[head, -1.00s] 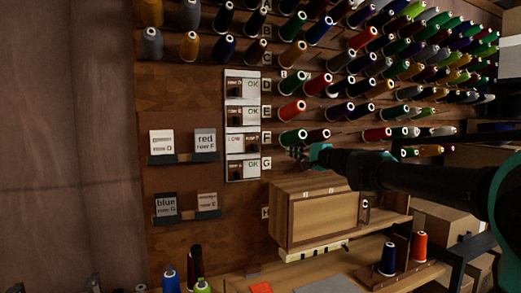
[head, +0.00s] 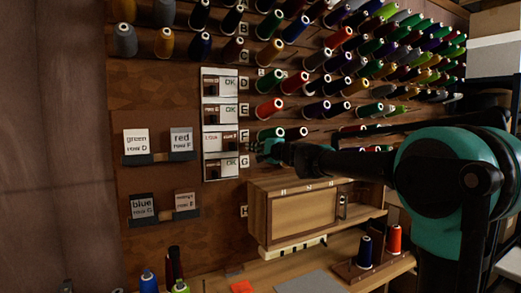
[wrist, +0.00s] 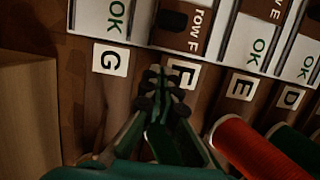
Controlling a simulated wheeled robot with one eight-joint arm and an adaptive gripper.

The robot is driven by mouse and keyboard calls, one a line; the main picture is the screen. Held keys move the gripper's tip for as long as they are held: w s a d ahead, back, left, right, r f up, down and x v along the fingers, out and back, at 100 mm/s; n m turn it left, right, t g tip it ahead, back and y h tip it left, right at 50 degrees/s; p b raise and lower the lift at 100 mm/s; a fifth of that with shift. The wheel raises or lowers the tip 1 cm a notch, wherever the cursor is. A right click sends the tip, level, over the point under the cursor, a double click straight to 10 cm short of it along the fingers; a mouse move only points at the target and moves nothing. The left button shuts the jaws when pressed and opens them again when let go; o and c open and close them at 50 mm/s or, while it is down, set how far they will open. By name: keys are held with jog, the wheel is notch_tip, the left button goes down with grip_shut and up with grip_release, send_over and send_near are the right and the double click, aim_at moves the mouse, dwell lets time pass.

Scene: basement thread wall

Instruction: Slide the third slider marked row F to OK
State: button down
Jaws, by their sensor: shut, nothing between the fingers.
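The third slider, marked row F (head: 231,139), is on the white slider panel (head: 204,94) on the wall. Its dark plate covers the right half of its track, and reddish lettering shows at the left, apparently LOW. In the wrist view the row F slider (wrist: 199,40) shows at the top with a black knob (wrist: 172,22). My gripper (head: 258,148) is just right of the panel, near the F label. In the wrist view my gripper (wrist: 160,78) is shut and empty, its tips overlapping the F label (wrist: 184,74). I cannot tell whether it touches anything.
Thread spools (head: 268,109) stick out from the wall right of the panel; a red spool (wrist: 250,148) is close beside my gripper. A wooden cabinet (head: 300,217) stands below. Card holders (head: 160,158) hang at the left.

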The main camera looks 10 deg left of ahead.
aim_at(232, 147)
jog(key=shift+s+a, duration=1.3)
jog(key=shift+a, duration=0.15)
jog(key=s+a, duration=0.1)
jog(key=a, duration=0.1)
jog(key=s+a, duration=0.1)
jog(key=a, duration=0.1)
jog(key=s+a, duration=0.2)
jog(key=shift+s+a, duration=0.1)
jog(key=shift+a, duration=0.05)
jog(key=shift+w+d, duration=0.25)
jog(key=d, duration=0.2)
jog(key=w+d, duration=0.1)
jog(key=d, duration=0.1)
jog(key=shift+w, duration=0.15)
jog(key=v, duration=0.8)
jog(key=shift+s+d, duration=0.2)
jog(key=shift+s, duration=0.2)
